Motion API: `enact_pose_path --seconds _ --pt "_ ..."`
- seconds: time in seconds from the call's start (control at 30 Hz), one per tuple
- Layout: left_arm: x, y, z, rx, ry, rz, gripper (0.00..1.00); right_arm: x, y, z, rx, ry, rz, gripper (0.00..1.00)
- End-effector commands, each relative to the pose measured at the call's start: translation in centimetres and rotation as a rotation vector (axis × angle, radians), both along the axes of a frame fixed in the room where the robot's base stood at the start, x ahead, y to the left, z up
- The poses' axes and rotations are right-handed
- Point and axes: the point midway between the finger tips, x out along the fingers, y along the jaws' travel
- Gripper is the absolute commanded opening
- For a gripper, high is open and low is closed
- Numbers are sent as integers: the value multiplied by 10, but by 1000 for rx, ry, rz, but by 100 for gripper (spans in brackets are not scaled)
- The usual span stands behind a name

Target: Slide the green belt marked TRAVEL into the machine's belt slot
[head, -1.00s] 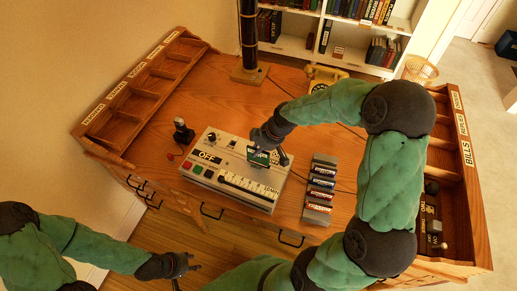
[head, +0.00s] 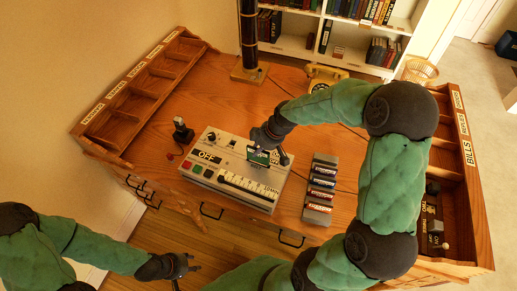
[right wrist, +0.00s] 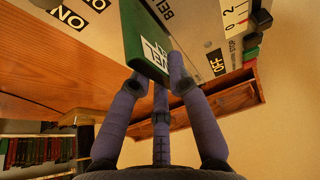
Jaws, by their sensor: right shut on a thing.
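The machine (head: 236,166) is a beige box on the desk with an OFF label, coloured buttons, a number scale and a BELT label partly seen in the right wrist view. My right gripper (head: 270,150) is over the machine's back right part, shut on the green belt (right wrist: 130,32). The belt is a green block whose white label shows only the letters VEL. Its far end is close to the machine's face, but I cannot tell whether it has entered the slot, which is hidden. My left gripper (head: 188,266) is open and empty, low in front of the desk.
A grey rack (head: 320,188) with several coloured, labelled belts stands right of the machine. A black-knobbed lever (head: 181,130) stands to its left. Labelled pigeonholes line both desk sides. A yellow telephone (head: 325,77) and dark column (head: 249,45) are behind.

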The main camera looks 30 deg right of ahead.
Motion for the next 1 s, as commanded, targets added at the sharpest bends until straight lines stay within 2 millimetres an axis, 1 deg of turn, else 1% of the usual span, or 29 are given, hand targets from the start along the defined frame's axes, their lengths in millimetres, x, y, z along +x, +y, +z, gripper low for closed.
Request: enact_pose_path --seconds 0.27,1.0 --pt "0 0 -1 0 0 0 40 0 0 -1 -1 -1 0 0" --pt "0 0 -18 0 0 0 40 0 0 -20 -1 -1 0 0"
